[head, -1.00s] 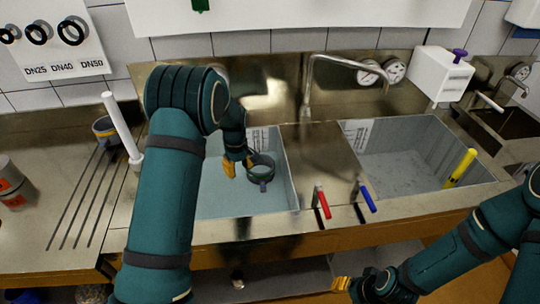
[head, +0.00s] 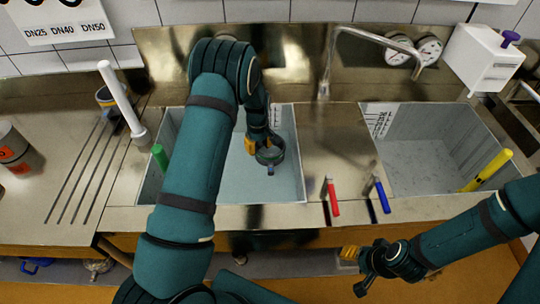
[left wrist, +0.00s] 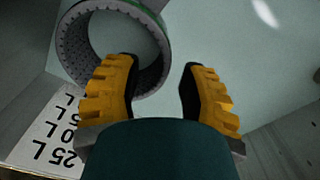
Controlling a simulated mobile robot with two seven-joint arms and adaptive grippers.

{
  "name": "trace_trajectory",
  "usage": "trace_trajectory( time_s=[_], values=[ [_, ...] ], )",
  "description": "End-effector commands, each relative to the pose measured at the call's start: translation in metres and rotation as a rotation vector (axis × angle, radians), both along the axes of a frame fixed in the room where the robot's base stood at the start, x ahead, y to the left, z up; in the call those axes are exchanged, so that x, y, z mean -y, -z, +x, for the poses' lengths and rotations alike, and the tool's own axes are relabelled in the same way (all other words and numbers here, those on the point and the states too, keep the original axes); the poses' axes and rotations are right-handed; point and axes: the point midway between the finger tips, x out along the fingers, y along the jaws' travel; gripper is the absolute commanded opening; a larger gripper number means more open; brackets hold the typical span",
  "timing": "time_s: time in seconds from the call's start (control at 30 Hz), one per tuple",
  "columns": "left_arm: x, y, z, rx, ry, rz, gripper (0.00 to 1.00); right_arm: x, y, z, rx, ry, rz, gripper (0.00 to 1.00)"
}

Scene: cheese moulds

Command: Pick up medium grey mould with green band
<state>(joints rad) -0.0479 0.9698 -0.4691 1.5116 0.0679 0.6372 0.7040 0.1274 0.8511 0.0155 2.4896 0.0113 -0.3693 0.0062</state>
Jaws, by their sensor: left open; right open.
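The grey mould with a green band (head: 270,156) is a round, perforated ring in the left sink. In the left wrist view the mould (left wrist: 76,46) shows its open round mouth and a green band along its outer right side. My left gripper (left wrist: 160,68) is open at the mould's near wall. Its left finger overlaps the mould in the picture and its right finger is beside it; I cannot tell whether they touch it. My right gripper (head: 353,270) is open and empty in front of the counter.
The left sink (head: 297,165) has steel walls around the mould. Red (head: 332,196) and blue (head: 381,195) levers stand between the sinks. A faucet (head: 375,38) rises behind. The right sink (head: 425,150) holds a yellow handle (head: 487,170).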

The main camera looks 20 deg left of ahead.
Motion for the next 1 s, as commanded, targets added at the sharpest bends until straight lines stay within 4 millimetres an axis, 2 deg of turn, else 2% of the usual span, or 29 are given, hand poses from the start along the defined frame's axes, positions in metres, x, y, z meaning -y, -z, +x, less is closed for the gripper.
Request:
trace_trajectory(
  time_s=[0.17, 0.5, 0.77, 0.8, 0.87, 0.9, 1.0],
  values=[
    [-0.001, 0.009, -0.001, 0.0, 0.0, 0.0, 0.41, 0.0, 0.001, 0.0, -0.001, 0.0, 0.0, 0.48],
    [-0.005, 0.052, -0.006, -0.001, 0.0, -0.001, 0.41, 0.0, 0.005, -0.002, -0.003, -0.002, 0.001, 0.48],
    [-0.005, 0.054, -0.005, 0.001, 0.0, -0.001, 0.4, 0.0, 0.004, -0.002, -0.004, -0.003, 0.001, 0.48],
    [-0.005, 0.054, -0.005, 0.001, 0.0, -0.001, 0.26, 0.0, 0.004, -0.002, -0.004, -0.003, 0.001, 0.48],
    [-0.005, 0.054, -0.005, 0.001, 0.0, -0.001, 0.05, 0.0, 0.004, -0.002, -0.003, -0.002, 0.0, 0.48],
    [-0.005, 0.054, -0.005, 0.001, 0.0, -0.001, 0.0, 0.0, 0.004, -0.002, -0.003, -0.002, 0.001, 0.48],
    [-0.005, 0.054, -0.005, 0.001, 0.0, -0.001, 0.0, 0.0, 0.004, -0.002, -0.003, -0.002, 0.001, 0.48]
  ],
)
